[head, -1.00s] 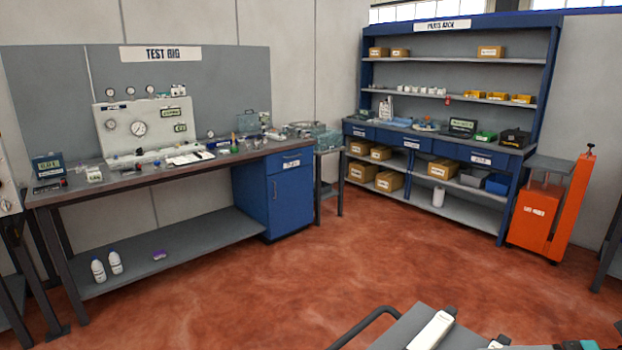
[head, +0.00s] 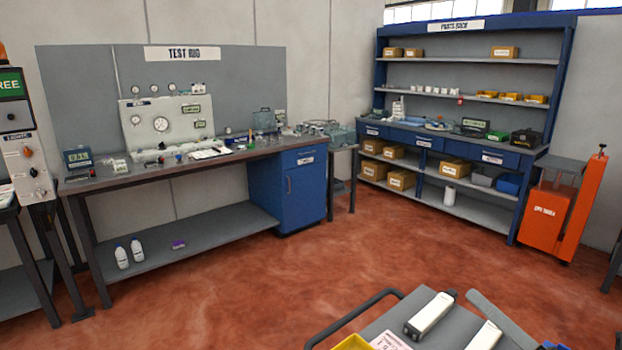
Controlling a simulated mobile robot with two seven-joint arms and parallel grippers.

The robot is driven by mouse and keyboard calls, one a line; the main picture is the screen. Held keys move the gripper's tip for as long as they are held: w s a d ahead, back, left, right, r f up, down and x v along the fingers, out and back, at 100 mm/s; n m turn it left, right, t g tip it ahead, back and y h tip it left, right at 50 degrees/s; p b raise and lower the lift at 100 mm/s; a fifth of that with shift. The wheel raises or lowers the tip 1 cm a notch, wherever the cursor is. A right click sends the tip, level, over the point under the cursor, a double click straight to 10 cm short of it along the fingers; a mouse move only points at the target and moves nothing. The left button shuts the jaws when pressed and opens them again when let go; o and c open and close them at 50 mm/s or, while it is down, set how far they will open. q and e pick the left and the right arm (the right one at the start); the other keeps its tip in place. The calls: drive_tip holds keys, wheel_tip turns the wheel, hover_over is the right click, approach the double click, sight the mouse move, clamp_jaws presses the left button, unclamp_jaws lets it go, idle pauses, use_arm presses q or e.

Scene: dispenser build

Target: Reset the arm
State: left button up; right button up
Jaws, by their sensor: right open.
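A grey bar-like part, most likely a finger of my right gripper (head: 500,317), shows at the bottom right, over the far right edge of the grey cart top (head: 385,322). It appears open, with nothing seen held in it; most of the hand and arm is cut off by the lower frame edge. A white dispenser-like unit with black ends (head: 431,315) lies on the cart, apart from that part. A second white unit (head: 486,336) lies close to it, partly cut off. My left gripper is not in view.
A yellow bin (head: 353,343) and a printed card (head: 390,341) sit at the cart's near edge, by its black rail (head: 345,328). The test rig bench (head: 185,172) stands left, the parts rack (head: 465,60) at the back, an orange lift (head: 548,210) right. Red floor between is clear.

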drive_tip(key=s+d+f+m+g+h, duration=0.1)
drive_tip(key=s+f+m+g+h, duration=0.1)
drive_tip(key=f+m+h, duration=0.8)
drive_tip(key=s+d+f+m+g+h, duration=0.25)
drive_tip(key=f+m+h, duration=0.2)
drive_tip(key=m, duration=1.05)
drive_tip(key=s+a+f+m+g+y, duration=0.25)
drive_tip(key=s+a+f+g, duration=0.25)
drive_tip(key=s+a, duration=0.25)
drive_tip(key=s+a+f+m+g+y, duration=0.2)
drive_tip(key=s+a+f+m+g, duration=0.3)
drive_tip(key=s, duration=0.3)
wheel_tip(320, 180, down, 27)
drive_tip(key=s+n+b, duration=0.1)
drive_tip(key=s+b, duration=0.1)
drive_tip(key=b, duration=0.3)
use_arm(q)
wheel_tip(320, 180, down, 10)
drive_tip(key=b, duration=0.5)
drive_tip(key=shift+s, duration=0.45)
use_arm(e)
drive_tip(key=s+d+f+g, duration=0.2)
drive_tip(key=s+f, duration=1.3)
drive_tip(key=f, duration=0.3)
drive_tip(key=shift+d+h, duration=0.25)
drive_tip(key=shift+h, duration=0.05)
